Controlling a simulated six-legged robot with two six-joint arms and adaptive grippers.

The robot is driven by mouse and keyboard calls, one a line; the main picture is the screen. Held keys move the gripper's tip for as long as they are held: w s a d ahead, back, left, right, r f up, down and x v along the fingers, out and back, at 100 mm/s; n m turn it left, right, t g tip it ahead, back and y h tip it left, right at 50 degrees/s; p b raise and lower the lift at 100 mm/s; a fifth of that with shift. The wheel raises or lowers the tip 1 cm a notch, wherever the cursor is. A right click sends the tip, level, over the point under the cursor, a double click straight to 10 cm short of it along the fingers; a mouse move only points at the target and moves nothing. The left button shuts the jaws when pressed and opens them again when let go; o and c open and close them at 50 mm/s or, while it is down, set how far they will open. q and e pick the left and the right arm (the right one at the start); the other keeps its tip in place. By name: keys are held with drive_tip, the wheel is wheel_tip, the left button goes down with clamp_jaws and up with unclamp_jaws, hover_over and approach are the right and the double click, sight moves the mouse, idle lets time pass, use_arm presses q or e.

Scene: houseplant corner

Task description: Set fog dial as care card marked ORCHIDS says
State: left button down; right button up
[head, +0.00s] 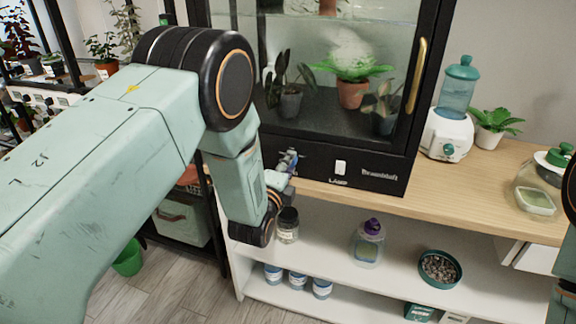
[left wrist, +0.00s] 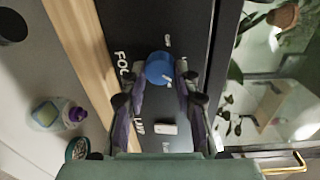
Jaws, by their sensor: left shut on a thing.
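The fog dial (left wrist: 158,66) is a round blue knob on the black front panel of the glass cabinet, beside the letters FOG (left wrist: 122,66). My left gripper (left wrist: 160,78) is shut on it, with one finger on each side. In the head view my left gripper (head: 287,163) is at the panel's left part and hides the dial. Small white marks stand around the dial, too small to read, and I cannot tell its setting. I see no care card marked ORCHIDS. My right gripper is out of view.
A white lamp switch (head: 340,167) sits right of the dial on the cabinet panel (head: 375,176). A humidifier (head: 447,133) and a potted plant (head: 493,127) stand right on the wooden top. Jars, a spray bottle (head: 368,243) and a pebble bowl (head: 440,270) are on the shelf below.

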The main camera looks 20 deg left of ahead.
use_arm(q)
drive_tip(key=m, duration=0.6)
drive_tip(key=shift+f+m+b, duration=0.1)
drive_tip(key=shift+m+b, duration=0.2)
drive_tip(key=shift+b, duration=0.05)
idle(0.3)
drive_tip(key=c, duration=1)
unclamp_jaws()
drive_tip(key=shift+s, duration=0.1)
drive_tip(key=s, duration=1.2)
drive_tip(key=shift+r, duration=0.2)
drive_tip(key=shift+w, duration=0.1)
